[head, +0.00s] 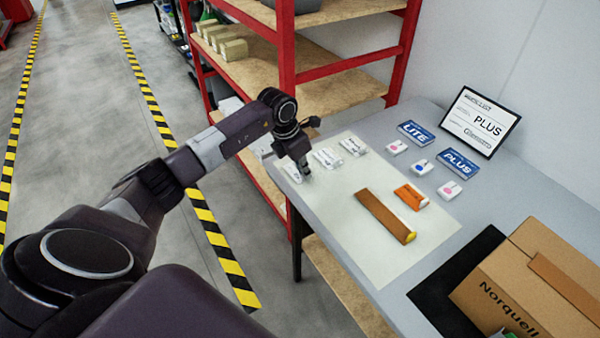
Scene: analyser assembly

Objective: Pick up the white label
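Several small white pieces with dark print lie in a row at the far left of the pale mat (330,215): a left one (291,171), a middle one (327,158) and a right one (354,146). I cannot tell which is the white label. My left gripper (305,172) points down at the right side of the left white piece and partly covers it. Its fingers are too small to show a gap or a grip, and contact is unclear. My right gripper is out of view.
An orange-brown long piece (385,214) and an orange packet (411,197) lie on the mat. A red-framed shelf (288,60) rises behind my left arm.

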